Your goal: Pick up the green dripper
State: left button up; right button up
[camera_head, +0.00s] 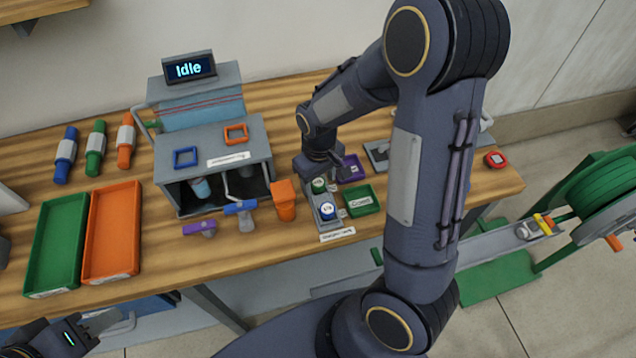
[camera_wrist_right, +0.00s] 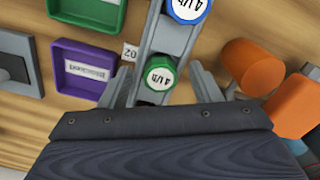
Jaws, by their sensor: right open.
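The green dripper (camera_head: 319,185) has a white top marked "4 l/h" and sits in a grey holder (camera_head: 327,222) on the bench. It shows in the right wrist view (camera_wrist_right: 160,76), upright between the spread fingers of my right gripper (camera_wrist_right: 163,88). The gripper is open, one finger on each side, with visible gaps to the dripper. In the head view my right gripper (camera_head: 318,166) is just behind the dripper, partly hidden by its own wrist. A blue dripper (camera_head: 327,209) is in the same holder. My left gripper (camera_head: 104,324) is low at the left, away from the bench items.
A green bin (camera_head: 361,213) and a purple bin (camera_head: 353,181) stand right of the holder. An orange part (camera_head: 285,213) stands close on its left. A grey machine (camera_head: 254,139) reading "Idle" is behind left. Green (camera_head: 36,252) and orange (camera_head: 90,270) trays lie left.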

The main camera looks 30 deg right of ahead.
jog(key=shift+f, duration=0.2)
jog(key=c, duration=1)
